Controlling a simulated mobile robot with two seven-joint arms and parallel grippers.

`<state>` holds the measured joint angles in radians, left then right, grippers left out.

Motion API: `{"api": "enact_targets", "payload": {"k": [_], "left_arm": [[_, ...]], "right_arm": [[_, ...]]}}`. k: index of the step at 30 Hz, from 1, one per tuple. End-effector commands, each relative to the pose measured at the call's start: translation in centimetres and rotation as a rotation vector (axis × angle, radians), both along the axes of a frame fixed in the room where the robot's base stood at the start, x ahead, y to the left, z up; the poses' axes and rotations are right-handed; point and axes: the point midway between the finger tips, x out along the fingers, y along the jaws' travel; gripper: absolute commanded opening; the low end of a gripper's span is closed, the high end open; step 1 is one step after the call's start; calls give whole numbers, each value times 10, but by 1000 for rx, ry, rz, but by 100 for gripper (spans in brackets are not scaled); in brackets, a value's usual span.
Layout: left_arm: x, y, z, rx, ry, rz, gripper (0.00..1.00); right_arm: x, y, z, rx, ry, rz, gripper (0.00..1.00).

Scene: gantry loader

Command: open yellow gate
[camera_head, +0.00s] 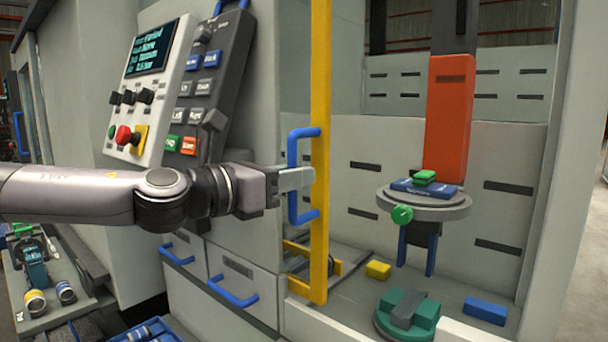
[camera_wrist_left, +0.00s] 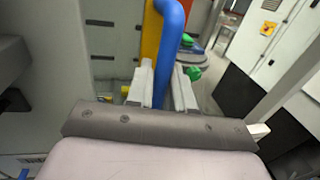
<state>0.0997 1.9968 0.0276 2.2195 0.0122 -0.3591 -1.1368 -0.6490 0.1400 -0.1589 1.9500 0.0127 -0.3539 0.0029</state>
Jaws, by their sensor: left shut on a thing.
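The yellow gate (camera_head: 320,110) shows as a tall upright yellow bar with a lower yellow piece, at the front of the machine opening. A blue handle (camera_head: 293,151) is fixed to its left side. My left gripper (camera_head: 298,180) is shut on the blue handle at about its middle. In the left wrist view the blue handle (camera_wrist_left: 172,45) runs between the two light fingers of the left gripper (camera_wrist_left: 164,88), with the yellow bar (camera_wrist_left: 151,35) just behind it. My right gripper is not in view.
A control panel (camera_head: 150,85) with buttons is left of the gate. Inside the opening stand an orange column (camera_head: 448,120), a round grey table (camera_head: 440,206), a green fixture (camera_head: 407,315), a yellow block (camera_head: 378,270) and a blue block (camera_head: 485,310). Drawers with blue handles (camera_head: 232,295) lie below my arm.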

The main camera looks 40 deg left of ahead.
Motion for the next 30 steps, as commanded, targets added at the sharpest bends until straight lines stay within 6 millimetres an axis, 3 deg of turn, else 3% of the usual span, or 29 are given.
{"api": "enact_targets", "payload": {"k": [6, 16, 17, 18, 30], "left_arm": [[1, 19, 3, -3, -6, 1, 0], [2, 21, 1, 0, -5, 0, 0], [2, 20, 1, 0, -5, 0, 25], [2, 20, 1, 0, -5, -1, 38], [0, 20, 0, 0, -3, -2, 39]], "right_arm": [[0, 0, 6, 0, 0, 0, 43], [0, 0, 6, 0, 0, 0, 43], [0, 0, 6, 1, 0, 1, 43], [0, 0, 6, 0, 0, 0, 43], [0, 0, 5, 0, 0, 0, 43]]}}
